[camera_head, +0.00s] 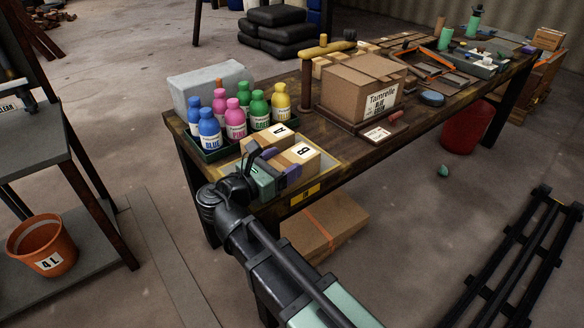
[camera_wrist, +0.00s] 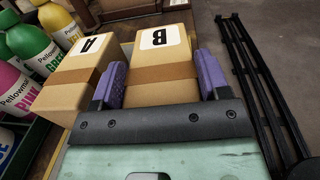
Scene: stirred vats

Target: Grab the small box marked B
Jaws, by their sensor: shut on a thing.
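The small box marked B (camera_head: 300,160) is a tan carton with a brown band and a white label, at the near end of the workbench. It also shows in the wrist view (camera_wrist: 160,64). My gripper (camera_head: 277,172) has its purple fingers on either side of box B; in the wrist view the gripper (camera_wrist: 160,82) is shut on it. A similar box marked A (camera_head: 271,140) stands beside B, and in the wrist view box A (camera_wrist: 78,75) is just left of the left finger. The underside of box B is hidden.
Several blue, pink, green and yellow bottles (camera_head: 235,118) stand in a dark green tray behind the boxes. A large carton (camera_head: 350,90) sits farther along the workbench (camera_head: 430,118). A black rack (camera_head: 510,262) lies on the floor at right.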

